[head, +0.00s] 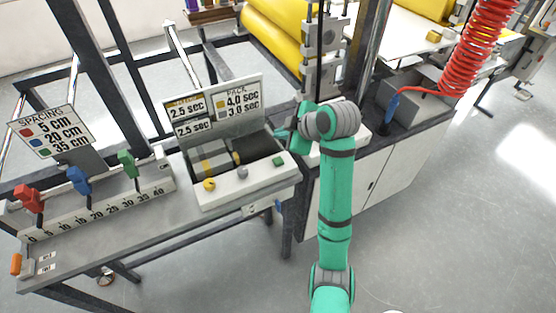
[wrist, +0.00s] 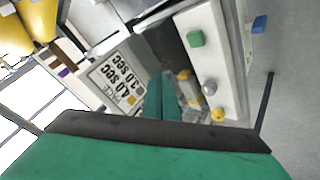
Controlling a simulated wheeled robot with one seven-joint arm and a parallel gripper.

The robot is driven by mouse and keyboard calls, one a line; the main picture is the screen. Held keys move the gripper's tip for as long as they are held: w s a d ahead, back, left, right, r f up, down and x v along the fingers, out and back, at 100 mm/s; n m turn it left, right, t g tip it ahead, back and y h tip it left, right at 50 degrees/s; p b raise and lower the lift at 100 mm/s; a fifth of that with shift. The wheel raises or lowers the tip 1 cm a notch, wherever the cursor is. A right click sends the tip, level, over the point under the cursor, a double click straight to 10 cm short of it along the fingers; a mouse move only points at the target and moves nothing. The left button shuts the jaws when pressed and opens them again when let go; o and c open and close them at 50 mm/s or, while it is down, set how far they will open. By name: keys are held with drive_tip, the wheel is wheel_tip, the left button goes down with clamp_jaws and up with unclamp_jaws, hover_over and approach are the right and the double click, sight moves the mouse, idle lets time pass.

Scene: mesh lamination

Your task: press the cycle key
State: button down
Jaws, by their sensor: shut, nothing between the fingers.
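A grey-white control box (head: 220,192) stands on the bench in the head view. Its front strip bears a yellow knob (head: 209,184), a grey knob (head: 243,172) and a green key (head: 278,161). The wrist view shows the green key (wrist: 195,38), grey knob (wrist: 208,87) and yellow knob (wrist: 217,114) along the strip. No label naming the cycle key is readable. My gripper (wrist: 163,80) is shut and empty. In the head view it is above the box's right end, behind the green key and apart from it, its tips partly hidden.
A sign with times (head: 215,108) rises behind the control box. Left of it is a scale rail (head: 105,207) with red, blue and green sliders and a spacing sign (head: 50,132). Yellow rollers (head: 270,45) lie behind. A red coiled hose (head: 483,50) hangs at right.

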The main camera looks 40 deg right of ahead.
hover_over(281, 162)
wheel_tip(281, 162, down, 8)
drive_tip(key=shift+w+a+f, duration=0.15)
drive_tip(key=shift+a+f, duration=0.05)
drive_tip(key=shift+f, duration=0.05)
drive_tip(key=shift+s+d, duration=0.25)
drive_tip(key=shift+s, duration=0.05)
idle(0.4)
drive_tip(key=shift+w+a, duration=0.2)
drive_tip(key=shift+w, duration=0.1)
idle(0.6)
drive_tip(key=shift+s+d, duration=0.2)
drive_tip(key=shift+s, duration=0.05)
drive_tip(key=shift+a, duration=0.1)
